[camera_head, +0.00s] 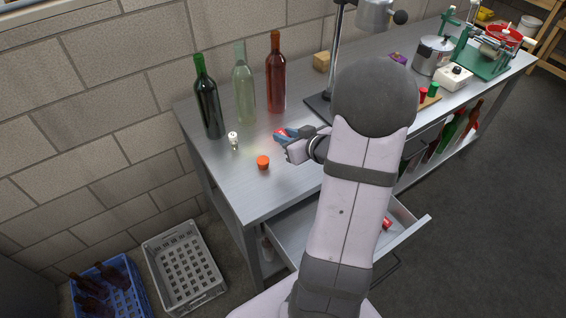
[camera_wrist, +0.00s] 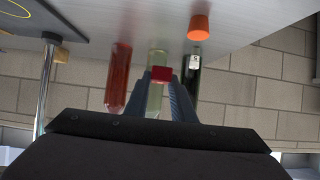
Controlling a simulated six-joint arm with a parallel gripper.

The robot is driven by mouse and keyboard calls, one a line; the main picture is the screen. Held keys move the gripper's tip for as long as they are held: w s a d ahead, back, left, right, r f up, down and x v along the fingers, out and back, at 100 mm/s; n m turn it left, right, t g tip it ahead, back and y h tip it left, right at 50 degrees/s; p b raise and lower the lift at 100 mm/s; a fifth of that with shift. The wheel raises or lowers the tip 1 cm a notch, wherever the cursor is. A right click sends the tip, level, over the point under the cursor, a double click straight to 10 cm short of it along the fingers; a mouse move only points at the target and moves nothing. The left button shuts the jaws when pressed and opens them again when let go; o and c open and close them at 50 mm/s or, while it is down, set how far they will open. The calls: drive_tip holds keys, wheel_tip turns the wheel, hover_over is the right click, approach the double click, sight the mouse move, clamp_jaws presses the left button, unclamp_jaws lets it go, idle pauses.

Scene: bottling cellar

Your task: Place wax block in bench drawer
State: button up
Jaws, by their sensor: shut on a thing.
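My gripper (camera_head: 282,134) is over the left part of the metal bench, its fingers pointing away from me toward the bottles. In the wrist view my gripper (camera_wrist: 162,84) is shut on a small red block (camera_wrist: 161,73), which looks like the wax block. Only a bit of red shows between the fingers in the head view. The bench drawer (camera_head: 289,232) is pulled open below the front edge. My arm hides its middle. A small red thing (camera_head: 386,223) lies at its right side.
A dark bottle (camera_head: 208,100), a pale green bottle (camera_head: 243,85) and a red-brown bottle (camera_head: 276,75) stand at the back left. An orange cap (camera_head: 263,162) and a small white item (camera_head: 233,139) are nearby. A tan block (camera_head: 321,62) sits behind a dark stand.

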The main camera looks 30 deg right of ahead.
drive_tip(key=shift+f, duration=0.2)
hover_over(286, 167)
drive_tip(key=shift+w+f, duration=0.1)
drive_tip(key=shift+f, duration=2.75)
drive_tip(key=shift+f, duration=2.05)
drive_tip(key=shift+f, duration=0.1)
drive_tip(key=shift+f+b, duration=0.15)
drive_tip(key=shift+b, duration=0.2)
drive_tip(key=o, duration=1)
